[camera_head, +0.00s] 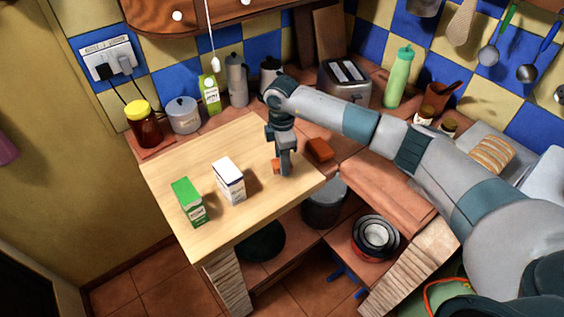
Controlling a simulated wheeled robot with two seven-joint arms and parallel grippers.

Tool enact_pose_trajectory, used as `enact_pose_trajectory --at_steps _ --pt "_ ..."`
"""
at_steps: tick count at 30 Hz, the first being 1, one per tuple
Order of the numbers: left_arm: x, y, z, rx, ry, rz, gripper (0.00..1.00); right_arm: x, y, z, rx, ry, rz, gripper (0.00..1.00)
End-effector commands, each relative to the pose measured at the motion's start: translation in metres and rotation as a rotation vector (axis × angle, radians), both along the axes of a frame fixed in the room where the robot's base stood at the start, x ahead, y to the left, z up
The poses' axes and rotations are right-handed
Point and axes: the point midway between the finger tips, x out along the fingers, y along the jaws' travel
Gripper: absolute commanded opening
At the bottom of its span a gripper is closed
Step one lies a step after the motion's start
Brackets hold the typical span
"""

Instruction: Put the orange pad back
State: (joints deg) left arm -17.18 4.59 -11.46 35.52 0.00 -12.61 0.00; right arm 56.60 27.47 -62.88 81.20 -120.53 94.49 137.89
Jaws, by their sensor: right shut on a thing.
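My right gripper (284,168) points down over the light wooden worktop (175,160), near its right end. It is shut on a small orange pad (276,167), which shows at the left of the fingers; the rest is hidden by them. I cannot tell whether the pad touches the wood. Another orange-brown block (320,149) lies to the right of the gripper, apart from it, near the worktop's right edge. My left gripper is not in view.
A green carton (188,203) and a white carton (229,180) stand on the worktop, left of my gripper. A yellow-lidded jar (144,128), grey canister (184,117) and toaster (345,82) stand behind. Pots (375,237) sit on a lower shelf. The worktop's back left is clear.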

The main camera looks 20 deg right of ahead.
Motion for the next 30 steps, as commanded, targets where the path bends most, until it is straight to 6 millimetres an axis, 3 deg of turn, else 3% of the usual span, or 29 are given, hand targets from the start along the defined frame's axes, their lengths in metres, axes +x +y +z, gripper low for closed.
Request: enact_pose_trajectory --at_steps 6,18,19,21,30 --pt "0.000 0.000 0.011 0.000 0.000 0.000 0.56 0.000 0.000 -0.017 0.000 0.001 -0.001 0.16" --pt "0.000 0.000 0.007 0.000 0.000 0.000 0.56 0.000 0.000 -0.023 0.000 0.000 -0.001 0.16" --pt "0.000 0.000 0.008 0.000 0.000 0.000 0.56 0.000 0.000 -0.021 0.000 0.000 -0.001 0.44" --pt "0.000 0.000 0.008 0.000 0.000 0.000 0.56 0.000 0.000 -0.021 0.000 0.000 -0.001 0.55" --pt "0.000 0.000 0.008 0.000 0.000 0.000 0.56 0.000 0.000 -0.020 0.000 0.000 -0.001 0.55"
